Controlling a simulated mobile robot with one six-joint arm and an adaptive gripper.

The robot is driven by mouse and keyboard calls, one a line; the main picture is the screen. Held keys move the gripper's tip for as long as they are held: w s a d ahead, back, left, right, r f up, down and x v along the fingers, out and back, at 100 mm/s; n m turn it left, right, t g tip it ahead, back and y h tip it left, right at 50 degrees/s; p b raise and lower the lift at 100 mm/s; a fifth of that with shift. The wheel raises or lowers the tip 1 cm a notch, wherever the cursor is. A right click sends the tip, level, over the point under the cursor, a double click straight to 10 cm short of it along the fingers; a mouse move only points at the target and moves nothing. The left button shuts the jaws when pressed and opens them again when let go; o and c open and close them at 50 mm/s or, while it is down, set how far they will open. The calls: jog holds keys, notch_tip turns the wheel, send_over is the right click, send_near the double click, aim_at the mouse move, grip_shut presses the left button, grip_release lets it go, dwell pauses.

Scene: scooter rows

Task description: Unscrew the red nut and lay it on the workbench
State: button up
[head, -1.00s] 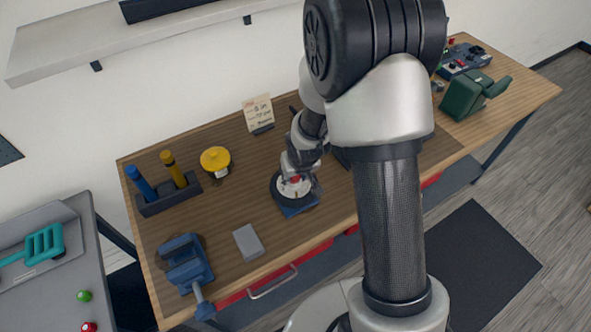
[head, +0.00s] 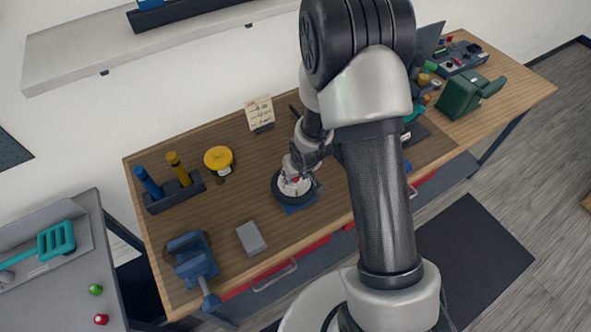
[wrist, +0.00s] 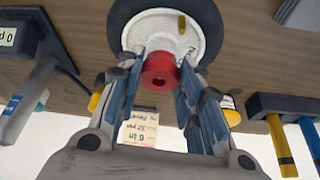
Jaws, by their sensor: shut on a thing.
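The red nut (wrist: 160,72) sits at the middle of the white hub (wrist: 185,28) of a small black-tyred wheel (wrist: 118,14). My gripper (wrist: 161,66) is shut on the nut, with one finger on each side. In the head view the wheel (head: 278,190) lies flat on a blue stand (head: 300,208) on the wooden workbench (head: 250,208). There my gripper (head: 294,178) is over the hub and hides most of the nut. I cannot tell whether the nut is still threaded.
A grey block (head: 251,238), a blue vise (head: 193,258), a yellow-topped object (head: 218,158) and a rack (head: 176,194) with blue and yellow handles stand left of the wheel. A note card (head: 260,112) stands behind. Bare wood lies between the rack and wheel.

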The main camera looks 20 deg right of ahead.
jog(key=shift+w+a+r+n+p, duration=0.15)
jog(key=shift+n+p, duration=0.15)
jog(key=shift+p, duration=0.95)
jog(key=shift+n+y+p, duration=0.9)
jog(key=shift+n+p, duration=1.1)
jog(key=shift+p, duration=1.75)
